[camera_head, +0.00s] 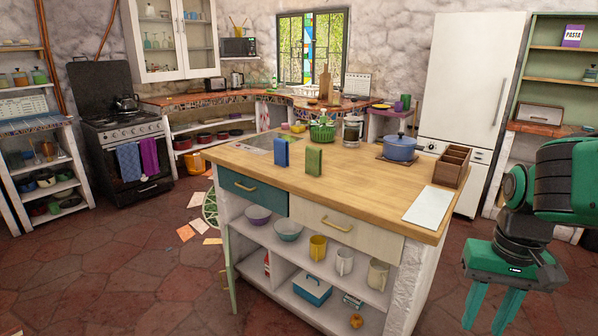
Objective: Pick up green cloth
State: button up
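A green upright rectangular item (314,161) stands on the wooden top of the kitchen island. It could be the green cloth, but I cannot tell its material. A similar blue item (282,153) stands just left of it. My gripper (485,326) hangs at the lower right, beyond the island's right end and well apart from the green item. It points down, its two green fingers are apart, and nothing shows between them.
The island top (365,195) also bears a blue pot (399,148), a wooden compartment box (452,167), a white sheet (429,207), a glass jar and a green basket (322,132). Bare wood lies in front of the green item. Blue and purple towels hang on the oven (128,160).

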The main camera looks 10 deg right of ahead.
aim_at(313, 156)
jog(key=u, duration=0.1)
jog(key=k, duration=0.2)
jog(key=z, duration=0.25)
jog(key=i, duration=0.8)
jog(key=u, duration=0.15)
jog(key=k, duration=0.45)
jog(key=u, duration=0.55)
jog(key=i, duration=1.65)
jog(key=z, duration=0.5)
